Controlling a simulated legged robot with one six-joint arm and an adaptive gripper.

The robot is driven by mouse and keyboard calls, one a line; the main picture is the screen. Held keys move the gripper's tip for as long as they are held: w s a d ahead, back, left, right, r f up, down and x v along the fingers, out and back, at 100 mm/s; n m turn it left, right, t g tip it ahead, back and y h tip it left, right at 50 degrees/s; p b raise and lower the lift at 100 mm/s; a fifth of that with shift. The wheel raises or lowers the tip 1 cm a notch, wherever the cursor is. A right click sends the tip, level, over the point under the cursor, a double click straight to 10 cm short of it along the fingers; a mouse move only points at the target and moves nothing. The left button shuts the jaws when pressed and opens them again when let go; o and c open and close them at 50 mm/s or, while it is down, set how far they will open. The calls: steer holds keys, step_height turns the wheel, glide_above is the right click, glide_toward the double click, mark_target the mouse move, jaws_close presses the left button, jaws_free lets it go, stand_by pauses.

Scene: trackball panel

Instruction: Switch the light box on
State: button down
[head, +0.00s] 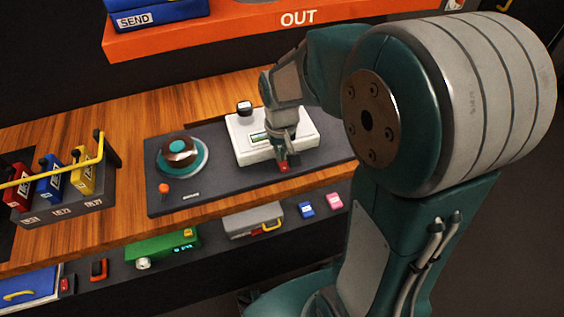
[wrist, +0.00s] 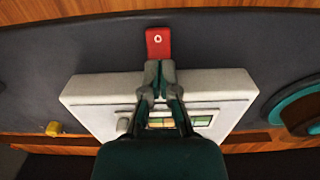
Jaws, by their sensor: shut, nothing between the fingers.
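The white light box (head: 240,145) sits on the dark panel, with a small greenish window in its top. It also shows in the wrist view (wrist: 85,93). A red rocker switch (wrist: 158,43) with a white ring mark lies on the panel just beyond the box's edge; in the head view the red switch (head: 284,168) shows right by my fingertips. My gripper (wrist: 160,68) is shut and empty, over the box edge, with its tips just short of the switch in the picture. My gripper (head: 284,160) points down in the head view. I cannot tell whether the tips touch anything.
A trackball (head: 181,152) in a teal ring and an orange button (head: 164,188) are left of the box. A small yellow knob (wrist: 53,128) is on the panel's other side. A rack with colored handles (head: 60,210) stands far left; an orange shelf (head: 220,32) hangs behind.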

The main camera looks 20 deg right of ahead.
steer(key=shift+f, duration=0.35)
stand_by(0.3)
steer(key=shift+r, duration=3.5)
steer(key=shift+s+r, duration=0.3)
steer(key=shift+r, duration=0.1)
steer(key=s+r+t, duration=0.5)
steer(key=s+r, duration=0.2)
steer(key=s, duration=0.6)
steer(key=shift+s+t, duration=0.3)
